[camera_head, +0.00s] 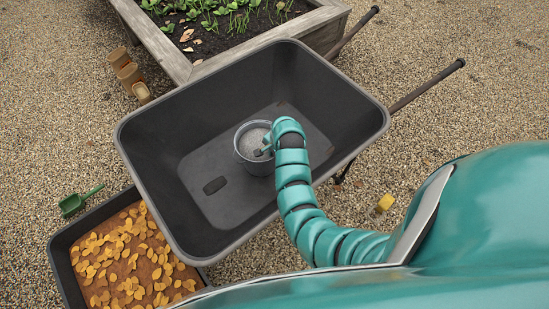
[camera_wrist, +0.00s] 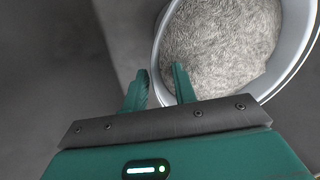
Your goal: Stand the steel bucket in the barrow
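The steel bucket (camera_head: 240,160) is inside the dark grey barrow (camera_head: 190,110), near the middle of its tray. It looks upright and seems to rest on the tray floor; its base is partly hidden. Pale grey, grainy material shows inside it. My gripper (camera_head: 265,151) is at the bucket's near right rim. In the wrist view, the bucket (camera_wrist: 290,75) fills the upper right. My gripper (camera_wrist: 160,85) has its two fingers apart, one outside the rim and one inside, with visible gaps beside the rim.
A raised bed (camera_head: 185,62) with seedlings stands behind the barrow. A dark tray (camera_head: 62,262) of soil and yellow leaves is at the lower left. A green scoop (camera_head: 74,204), stacked brown pots (camera_head: 127,72) and a yellow object (camera_head: 385,202) lie on the gravel. Gravel is clear at right.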

